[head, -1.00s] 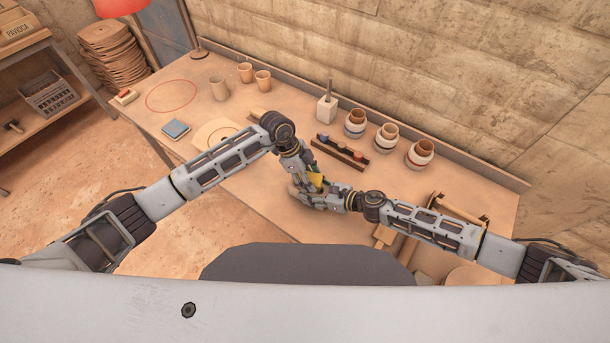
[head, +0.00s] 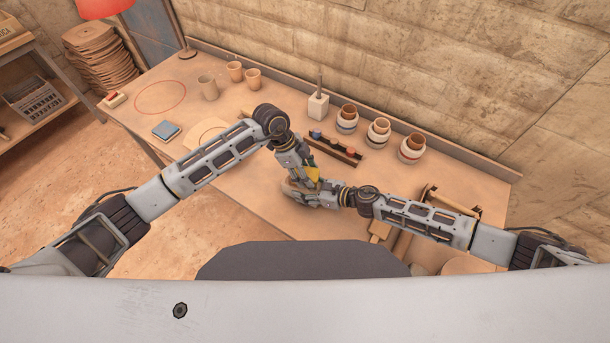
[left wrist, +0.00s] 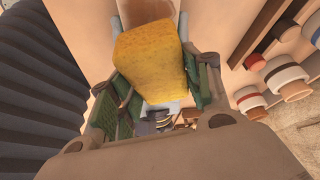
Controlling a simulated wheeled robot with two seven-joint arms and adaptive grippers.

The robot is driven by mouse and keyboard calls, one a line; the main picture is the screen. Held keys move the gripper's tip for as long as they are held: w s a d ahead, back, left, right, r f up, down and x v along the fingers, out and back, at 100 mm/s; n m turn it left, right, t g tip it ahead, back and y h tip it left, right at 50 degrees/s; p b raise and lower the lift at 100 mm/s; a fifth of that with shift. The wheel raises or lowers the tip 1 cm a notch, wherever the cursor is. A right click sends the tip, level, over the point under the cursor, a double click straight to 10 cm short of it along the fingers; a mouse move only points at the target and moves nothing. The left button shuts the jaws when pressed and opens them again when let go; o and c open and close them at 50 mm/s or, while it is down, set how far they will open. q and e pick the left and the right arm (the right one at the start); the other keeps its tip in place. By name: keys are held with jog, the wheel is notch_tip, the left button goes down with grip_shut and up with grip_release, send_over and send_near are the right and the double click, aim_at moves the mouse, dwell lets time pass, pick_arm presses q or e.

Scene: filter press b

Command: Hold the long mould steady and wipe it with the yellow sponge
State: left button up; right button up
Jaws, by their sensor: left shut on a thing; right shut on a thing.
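The yellow sponge (head: 312,174) is in my left gripper (head: 306,172), near the middle of the table. In the left wrist view, the sponge (left wrist: 152,62) sits between the green-padded fingers of the left gripper (left wrist: 160,85), which are shut on it. My right gripper (head: 292,188) is low over the table, close beside the left one, and shut on the long mould. The mould is mostly hidden by both grippers in the head view. In the left wrist view, a pale surface with a brown patch (left wrist: 148,10) shows beyond the sponge; I cannot tell whether it is the mould.
A dark rack with coloured pieces (head: 337,150) lies just behind the grippers. Banded pots (head: 378,132) and a white block with a rod (head: 318,105) stand along the back. A wooden roller frame (head: 450,203) is right.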

pick_arm(q)
jog(key=shift+w+a+r, duration=0.1)
jog(key=shift+a+r, duration=0.1)
jog(key=shift+r, duration=1.55)
jog(key=shift+r, duration=0.15)
jog(key=shift+r, duration=1.35)
jog(key=shift+f, duration=0.25)
jog(key=shift+d+f, duration=0.1)
jog(key=shift+f, duration=3.45)
jog(key=shift+f, duration=0.25)
jog(key=shift+w+a, duration=0.45)
jog(key=shift+a, duration=0.35)
jog(key=shift+w+a, duration=0.4)
jog(key=shift+a, duration=0.35)
jog(key=shift+a, duration=0.1)
